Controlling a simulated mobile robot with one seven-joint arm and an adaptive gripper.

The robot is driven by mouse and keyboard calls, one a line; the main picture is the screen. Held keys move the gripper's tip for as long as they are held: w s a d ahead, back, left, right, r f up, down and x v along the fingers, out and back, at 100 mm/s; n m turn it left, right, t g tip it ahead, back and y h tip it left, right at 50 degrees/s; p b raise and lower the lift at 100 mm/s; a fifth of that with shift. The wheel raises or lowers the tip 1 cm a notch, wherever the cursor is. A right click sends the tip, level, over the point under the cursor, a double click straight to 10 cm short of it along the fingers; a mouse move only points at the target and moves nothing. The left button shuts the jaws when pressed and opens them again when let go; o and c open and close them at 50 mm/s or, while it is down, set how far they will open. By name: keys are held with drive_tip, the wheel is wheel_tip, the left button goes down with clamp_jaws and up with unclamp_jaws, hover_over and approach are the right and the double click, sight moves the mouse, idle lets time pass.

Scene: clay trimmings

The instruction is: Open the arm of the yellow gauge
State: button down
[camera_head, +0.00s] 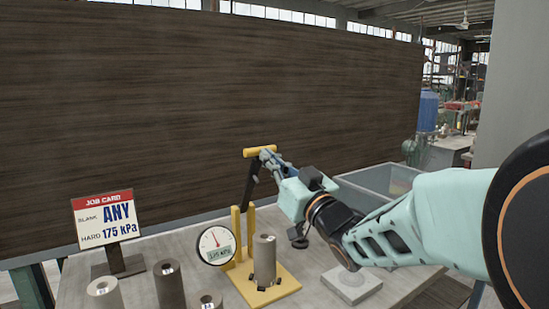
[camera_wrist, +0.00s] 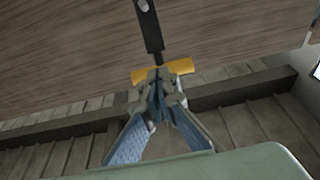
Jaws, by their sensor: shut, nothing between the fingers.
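The yellow gauge (camera_head: 281,288) stands on the table with a yellow base, yellow posts and a round white dial (camera_head: 216,245). A grey-brown cylinder (camera_head: 264,258) stands upright on its base. Its dark arm (camera_head: 249,190) rises steeply from the posts to a yellow crossbar handle (camera_head: 250,153) at the top. In the wrist view, the handle (camera_wrist: 182,67) lies across just beyond the fingertips, with the dark arm (camera_wrist: 150,28) above it. My gripper (camera_head: 267,157) is shut and empty, right at the handle. Its fingertips (camera_wrist: 157,85) overlap the handle in view; I cannot tell whether they touch.
Several clay cylinders (camera_head: 169,285) stand at the front left. A job card (camera_head: 103,218) reading "ANY" and "175 kPa" stands at the left. A dark wooden panel (camera_head: 200,90) rises behind.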

drive_tip(key=shift+w+a+r+g+h+p, duration=0.2)
drive_tip(key=shift+w+a+r+g+p, duration=0.3)
drive_tip(key=shift+p, duration=0.6)
drive_tip(key=shift+w+a+r+g+h+p, duration=0.25)
drive_tip(key=shift+w+r+p, duration=0.35)
drive_tip(key=shift+p, duration=0.45)
drive_tip(key=shift+f, duration=0.2)
